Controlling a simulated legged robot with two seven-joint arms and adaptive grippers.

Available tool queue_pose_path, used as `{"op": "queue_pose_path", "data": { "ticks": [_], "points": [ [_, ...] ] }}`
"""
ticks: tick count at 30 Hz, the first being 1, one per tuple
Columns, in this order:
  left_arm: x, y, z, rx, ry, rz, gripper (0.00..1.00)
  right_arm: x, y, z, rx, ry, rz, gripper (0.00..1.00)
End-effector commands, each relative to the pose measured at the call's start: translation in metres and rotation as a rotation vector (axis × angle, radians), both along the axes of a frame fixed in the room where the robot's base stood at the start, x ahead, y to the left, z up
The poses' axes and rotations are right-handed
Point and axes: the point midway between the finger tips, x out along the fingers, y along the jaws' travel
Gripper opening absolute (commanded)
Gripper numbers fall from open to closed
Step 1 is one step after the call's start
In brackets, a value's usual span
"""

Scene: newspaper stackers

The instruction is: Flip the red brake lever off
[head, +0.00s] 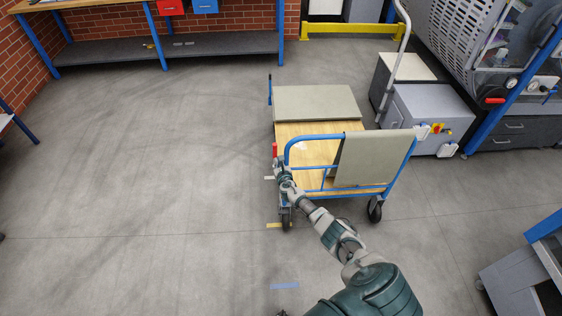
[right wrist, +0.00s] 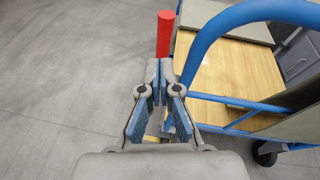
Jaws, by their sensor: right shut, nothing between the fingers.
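The red brake lever (head: 275,149) stands upright at the near left corner of a blue-framed cart (head: 290,150). In the right wrist view the red lever (right wrist: 165,33) rises just beyond the fingertips. My right gripper (head: 281,166) is shut and empty beside the cart's corner, right at the lever's lower end. Its blue-padded fingers (right wrist: 161,72) meet near the tips; I cannot tell whether they touch the lever. The lever's base is hidden behind the fingers. My left gripper is not in view.
The cart has a wooden deck (right wrist: 240,72), a blue tube handle (right wrist: 215,28) close to the right of my gripper, and black casters (head: 375,211). Grey machine boxes (head: 432,112) stand to its right. A workbench (head: 170,48) is at the back. The floor at left is clear.

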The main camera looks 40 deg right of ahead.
Motion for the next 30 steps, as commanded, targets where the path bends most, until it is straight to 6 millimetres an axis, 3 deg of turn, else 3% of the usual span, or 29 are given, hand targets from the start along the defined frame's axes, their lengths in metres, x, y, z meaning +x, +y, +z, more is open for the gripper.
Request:
{"op": "queue_pose_path", "data": {
  "ticks": [1,3,9,18,30],
  "points": [
    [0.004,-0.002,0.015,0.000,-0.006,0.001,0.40,-0.006,-0.002,0.012,0.000,0.001,-0.001,0.00],
    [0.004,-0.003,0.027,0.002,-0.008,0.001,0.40,-0.014,0.000,0.019,0.003,0.001,-0.001,0.00],
    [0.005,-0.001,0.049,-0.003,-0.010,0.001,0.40,-0.035,0.012,0.041,-0.002,-0.001,0.000,0.00],
    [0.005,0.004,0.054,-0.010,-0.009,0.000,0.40,-0.044,0.025,0.050,-0.009,0.000,-0.001,0.00],
    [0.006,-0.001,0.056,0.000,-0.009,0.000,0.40,-0.044,0.013,0.046,0.001,0.001,-0.002,0.00]
  ]
}}
